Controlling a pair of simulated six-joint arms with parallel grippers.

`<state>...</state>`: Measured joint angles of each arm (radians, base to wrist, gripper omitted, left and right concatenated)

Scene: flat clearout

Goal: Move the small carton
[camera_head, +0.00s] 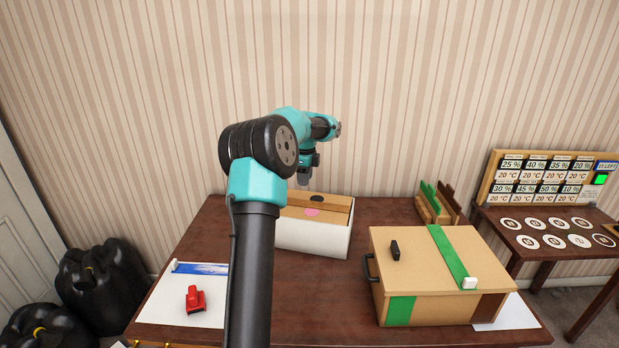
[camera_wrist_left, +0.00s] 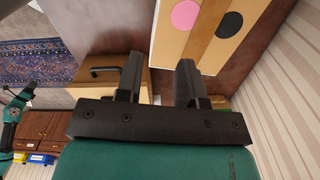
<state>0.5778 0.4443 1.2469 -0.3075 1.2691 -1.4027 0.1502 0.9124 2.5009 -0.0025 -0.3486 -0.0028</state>
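I cannot tell for certain which box is the small carton. A white open box (camera_head: 318,241) stands at the back middle of the table, with two tan cardboard pieces in it. One bears a pink spot (camera_head: 311,212), the other a black spot; both spots show in the left wrist view. A larger tan carton (camera_head: 405,250) with green bands and a black side handle stands at the right; part of it shows in the left wrist view (camera_wrist_left: 112,62). My left gripper (camera_head: 303,180) is above the white box's back edge. Its fingers (camera_wrist_left: 160,80) are apart with nothing held between them.
A red object (camera_head: 195,299) lies on a white sheet at the left front. A wooden rack (camera_head: 436,205) with green and brown pieces stands at the back right. A side table (camera_head: 545,231) holds round labels and a board. Black bags (camera_head: 100,280) lie on the floor at left.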

